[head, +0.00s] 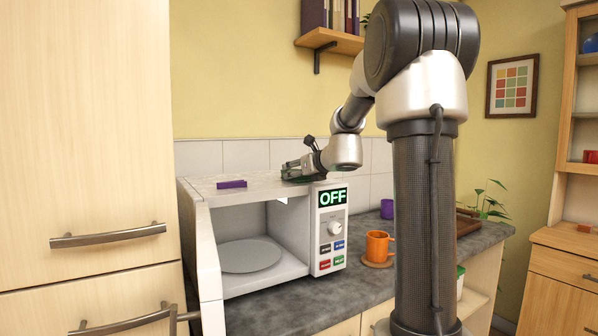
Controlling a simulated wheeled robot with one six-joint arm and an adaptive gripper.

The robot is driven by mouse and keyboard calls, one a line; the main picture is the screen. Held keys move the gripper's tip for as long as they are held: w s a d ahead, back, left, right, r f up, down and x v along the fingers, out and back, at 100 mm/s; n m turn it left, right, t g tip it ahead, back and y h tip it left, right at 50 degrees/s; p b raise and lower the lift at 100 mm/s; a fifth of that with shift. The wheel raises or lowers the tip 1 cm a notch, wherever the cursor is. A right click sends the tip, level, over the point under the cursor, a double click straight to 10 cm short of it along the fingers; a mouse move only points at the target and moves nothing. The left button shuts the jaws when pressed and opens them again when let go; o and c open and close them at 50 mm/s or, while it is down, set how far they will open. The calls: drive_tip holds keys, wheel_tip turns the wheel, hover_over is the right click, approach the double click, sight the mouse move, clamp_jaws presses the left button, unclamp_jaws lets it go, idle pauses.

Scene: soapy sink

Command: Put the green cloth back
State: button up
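A dark green patch that looks like the green cloth (296,179) lies on the right part of the microwave's top (255,188). My gripper (291,169) is right at the cloth, low over the microwave's top and pointing left. The gripper is small in the picture and partly merges with the cloth. I cannot tell whether its fingers are open or shut, or whether they hold the cloth.
A purple block (232,184) lies on the microwave's top, left of my gripper. The microwave is open, with a plate (250,256) inside and a panel (331,228) reading OFF. An orange mug (377,246) and a purple cup (387,208) stand on the grey counter (350,290).

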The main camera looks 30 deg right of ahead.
drive_tip(key=shift+o, duration=0.5)
drive_tip(key=shift+r, duration=0.15)
drive_tip(key=v, duration=1.2)
drive_tip(key=s+a+f+n+g+y, duration=0.25)
drive_tip(key=s+a+f+n, duration=0.25)
drive_tip(key=s+a+n, duration=0.4)
drive_tip(key=s+a+f+n+g+y, duration=0.1)
drive_tip(key=s+a+f+n+g, duration=0.5)
drive_tip(key=n, duration=0.5)
drive_tip(key=s+d+f+n+g+h, duration=0.1)
drive_tip(key=s+d+f+n+h, duration=0.1)
drive_tip(key=s+n, duration=0.4)
drive_tip(key=s+d+f+n+g+h, duration=0.1)
drive_tip(key=s+d+f+n+h, duration=0.1)
drive_tip(key=s+n, duration=0.5)
drive_tip(key=f+n, duration=0.1)
drive_tip(key=n, duration=0.1)
drive_tip(key=shift+s+d+n, duration=0.25)
drive_tip(key=shift+n, duration=0.05)
